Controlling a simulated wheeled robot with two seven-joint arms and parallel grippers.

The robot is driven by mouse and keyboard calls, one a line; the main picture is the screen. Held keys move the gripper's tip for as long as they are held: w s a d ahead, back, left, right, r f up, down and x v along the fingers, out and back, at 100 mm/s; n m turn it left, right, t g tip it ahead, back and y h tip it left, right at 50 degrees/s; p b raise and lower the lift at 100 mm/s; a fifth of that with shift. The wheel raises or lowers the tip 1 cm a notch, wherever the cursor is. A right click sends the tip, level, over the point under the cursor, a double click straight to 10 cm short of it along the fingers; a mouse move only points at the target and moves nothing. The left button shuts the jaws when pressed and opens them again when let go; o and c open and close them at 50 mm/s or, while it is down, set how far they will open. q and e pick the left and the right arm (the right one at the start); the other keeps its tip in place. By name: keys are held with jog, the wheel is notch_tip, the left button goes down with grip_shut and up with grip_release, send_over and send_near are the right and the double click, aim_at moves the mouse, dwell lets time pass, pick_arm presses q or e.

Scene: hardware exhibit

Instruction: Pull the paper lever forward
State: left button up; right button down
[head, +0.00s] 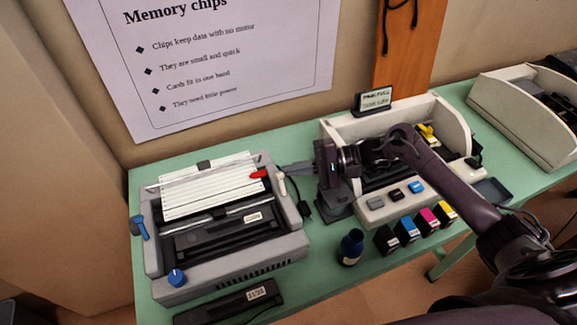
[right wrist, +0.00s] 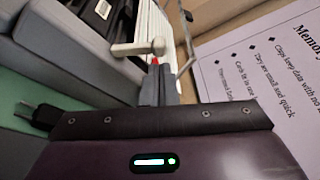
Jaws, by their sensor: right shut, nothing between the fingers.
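A grey dot-matrix printer (head: 225,275) with white striped paper (head: 208,190) stands on the left of the green table. A cream lever (head: 281,183) rises at its right rear side, beside a red-tipped lever (head: 259,174). The cream lever (right wrist: 138,48) also shows in the right wrist view, its rounded end just beyond my fingertips. My right gripper (head: 284,168) is shut and empty, with its fingertips close to the cream lever's top. I cannot tell whether they touch. A little red shows behind the fingertips in the wrist view. My left gripper is out of view.
A blue lever (head: 139,227) and blue knob (head: 177,277) are on the printer's left side. A dark blue bottle (head: 351,247) and several ink cartridges (head: 409,229) stand at the front. A cream open-topped machine (head: 338,130) stands right of the printer. A poster hangs behind.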

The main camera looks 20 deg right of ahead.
jog(key=shift+w+a+f, duration=0.1)
jog(key=shift+w+a, duration=0.05)
jog(key=shift+a, duration=0.45)
